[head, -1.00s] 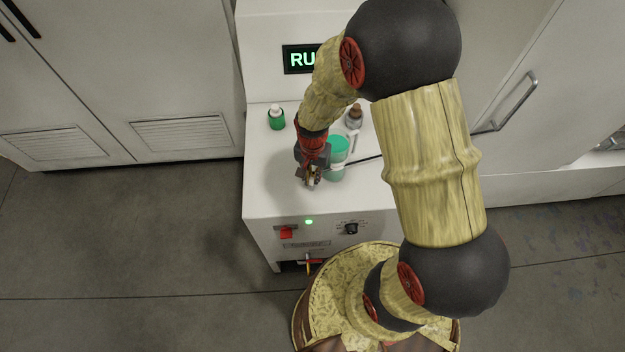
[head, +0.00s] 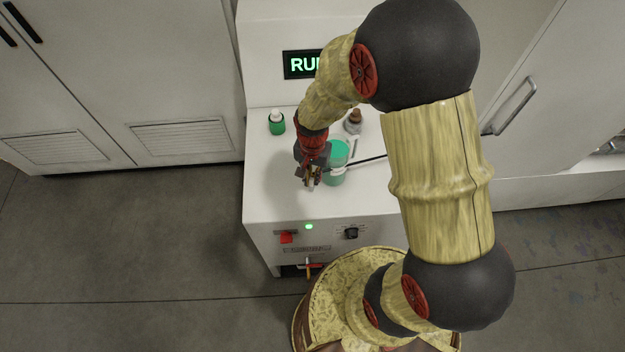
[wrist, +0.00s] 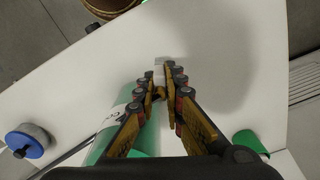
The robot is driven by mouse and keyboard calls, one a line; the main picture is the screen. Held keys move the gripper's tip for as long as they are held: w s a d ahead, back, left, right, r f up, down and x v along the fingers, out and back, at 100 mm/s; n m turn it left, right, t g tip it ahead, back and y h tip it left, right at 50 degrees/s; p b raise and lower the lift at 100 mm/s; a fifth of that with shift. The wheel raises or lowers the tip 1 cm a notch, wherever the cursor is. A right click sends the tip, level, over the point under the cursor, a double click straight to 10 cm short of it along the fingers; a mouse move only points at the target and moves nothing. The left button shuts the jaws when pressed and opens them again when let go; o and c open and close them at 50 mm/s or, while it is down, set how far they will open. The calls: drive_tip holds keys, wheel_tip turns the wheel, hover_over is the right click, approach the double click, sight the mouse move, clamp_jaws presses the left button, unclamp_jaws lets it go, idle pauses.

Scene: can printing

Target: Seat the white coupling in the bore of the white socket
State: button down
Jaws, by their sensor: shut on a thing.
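My gripper (head: 311,178) is low over the white machine top, near its front edge, with its fingers pointing down. In the wrist view my gripper (wrist: 160,88) has its fingertips close together on a small pale piece, which I take to be the white coupling (wrist: 159,72). Only a small part of it shows past the fingertips, and it blends with the white surface. I cannot make out the white socket or its bore in either view. I cannot tell whether the coupling touches anything below.
A green container (head: 336,174) with a label stands close beside my gripper. A green bottle (head: 277,124) with a white cap and a brown-capped bottle (head: 353,120) stand farther back. The left part of the white top (head: 262,185) is clear. A lit display (head: 303,64) is behind.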

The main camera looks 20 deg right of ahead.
drive_tip(key=s+d+r, duration=0.6)
drive_tip(key=s+r, duration=0.4)
drive_tip(key=s, duration=0.2)
drive_tip(key=shift+s+d+r+p, duration=0.15)
drive_tip(key=shift+d+r+p, duration=0.1)
drive_tip(key=shift+d+p, duration=0.15)
